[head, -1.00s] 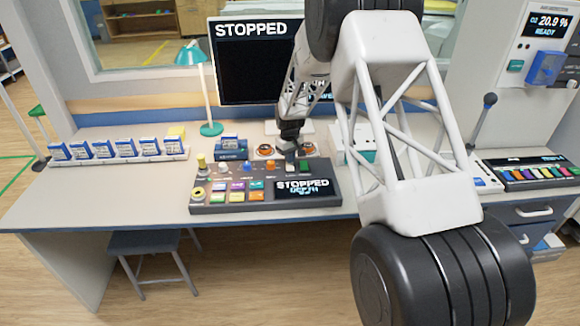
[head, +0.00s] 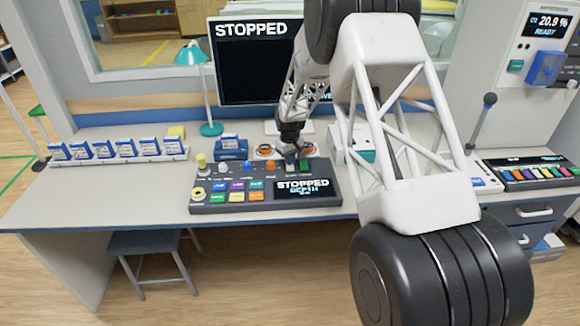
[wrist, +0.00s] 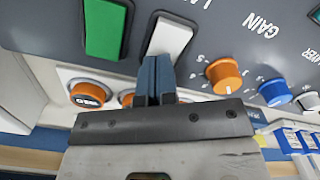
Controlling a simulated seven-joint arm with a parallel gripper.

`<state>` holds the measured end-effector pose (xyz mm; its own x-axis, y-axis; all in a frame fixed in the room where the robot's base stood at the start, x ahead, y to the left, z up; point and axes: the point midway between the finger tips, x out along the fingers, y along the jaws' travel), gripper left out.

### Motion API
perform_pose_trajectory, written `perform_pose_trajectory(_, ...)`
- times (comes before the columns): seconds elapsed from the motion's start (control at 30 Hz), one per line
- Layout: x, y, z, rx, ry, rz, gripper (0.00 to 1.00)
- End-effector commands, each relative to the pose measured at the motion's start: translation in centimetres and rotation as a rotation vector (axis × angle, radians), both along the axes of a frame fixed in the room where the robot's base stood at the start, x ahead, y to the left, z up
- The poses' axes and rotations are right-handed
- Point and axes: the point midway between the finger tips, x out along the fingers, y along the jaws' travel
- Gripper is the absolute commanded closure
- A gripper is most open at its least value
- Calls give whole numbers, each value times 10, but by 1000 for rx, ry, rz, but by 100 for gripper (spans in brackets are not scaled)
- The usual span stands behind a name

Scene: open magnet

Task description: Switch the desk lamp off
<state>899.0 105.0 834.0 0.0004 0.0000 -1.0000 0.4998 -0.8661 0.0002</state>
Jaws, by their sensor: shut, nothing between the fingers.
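The teal desk lamp (head: 207,100) stands upright at the back of the desk, left of the black monitor. I cannot make out its switch or whether it is lit. My gripper (head: 291,158) is right of the lamp, apart from it, over the back edge of the control console. In the wrist view my gripper (wrist: 156,78) has its fingers together and empty. The fingertips overlap the near end of a white rocker switch (wrist: 170,38) on the console; I cannot tell whether they touch it. A green rocker (wrist: 105,28) is beside it.
The console (head: 265,203) has knobs, coloured buttons and a screen reading STOPPED. Orange round buttons (wrist: 91,93) lie behind it. A row of blue-white boxes (head: 125,146) is at left. The monitor (head: 256,75) stands behind. A lever (head: 482,122) rises at right. The desk's front left is clear.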

Motion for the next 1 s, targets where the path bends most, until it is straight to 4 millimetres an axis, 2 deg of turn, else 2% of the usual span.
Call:
perform_pose_trajectory(0.27, 0, 0, 2, 0, 1, 0, 100)
perform_pose_trajectory(1.0, 0, 0, 44, 0, -1, 0, 100)
